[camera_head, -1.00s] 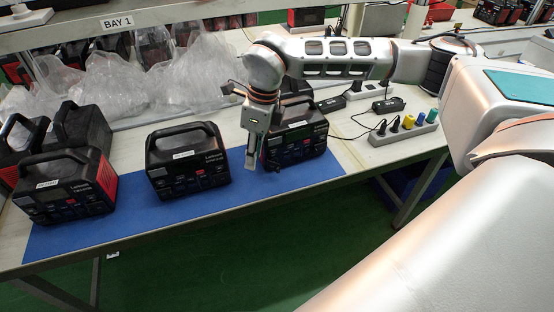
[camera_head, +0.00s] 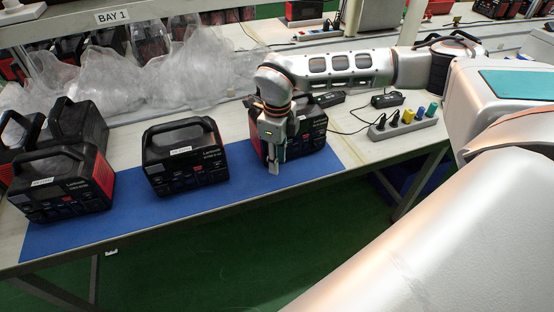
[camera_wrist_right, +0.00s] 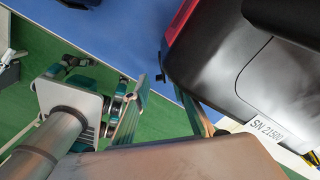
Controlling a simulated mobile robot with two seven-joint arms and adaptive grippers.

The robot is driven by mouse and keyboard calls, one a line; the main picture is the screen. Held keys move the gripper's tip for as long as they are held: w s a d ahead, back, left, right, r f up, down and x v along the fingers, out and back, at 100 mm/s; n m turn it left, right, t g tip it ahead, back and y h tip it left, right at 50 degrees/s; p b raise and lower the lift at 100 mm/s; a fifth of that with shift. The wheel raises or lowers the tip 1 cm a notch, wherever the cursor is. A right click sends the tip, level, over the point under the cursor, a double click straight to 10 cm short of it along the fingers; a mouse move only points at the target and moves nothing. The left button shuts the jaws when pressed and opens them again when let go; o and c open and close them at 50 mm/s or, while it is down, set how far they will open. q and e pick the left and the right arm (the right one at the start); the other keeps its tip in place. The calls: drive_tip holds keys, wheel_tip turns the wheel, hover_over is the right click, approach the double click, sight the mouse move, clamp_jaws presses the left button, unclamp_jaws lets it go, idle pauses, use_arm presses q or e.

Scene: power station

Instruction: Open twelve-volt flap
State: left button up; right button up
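The right-hand power station (camera_head: 312,130) is black with red edges and stands on the blue mat. Its black casing with a red edge and an "SN" label also shows in the wrist view (camera_wrist_right: 225,55). My right gripper (camera_head: 274,167) points down directly in front of its front face and covers much of the left part. No twelve-volt flap can be picked out, and contact is unclear. In the wrist view, teal and metal finger parts (camera_wrist_right: 160,108) lie beside the casing's lower left edge, but their opening is unclear.
Another power station (camera_head: 186,160) stands mid-mat and one (camera_head: 62,186) at the left, with more behind it. Clear plastic bags (camera_head: 170,80) lie at the back. A power strip with plugs (camera_head: 402,128) lies at the right. The blue mat's front (camera_head: 130,222) is free.

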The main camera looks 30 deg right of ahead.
clamp_jaws()
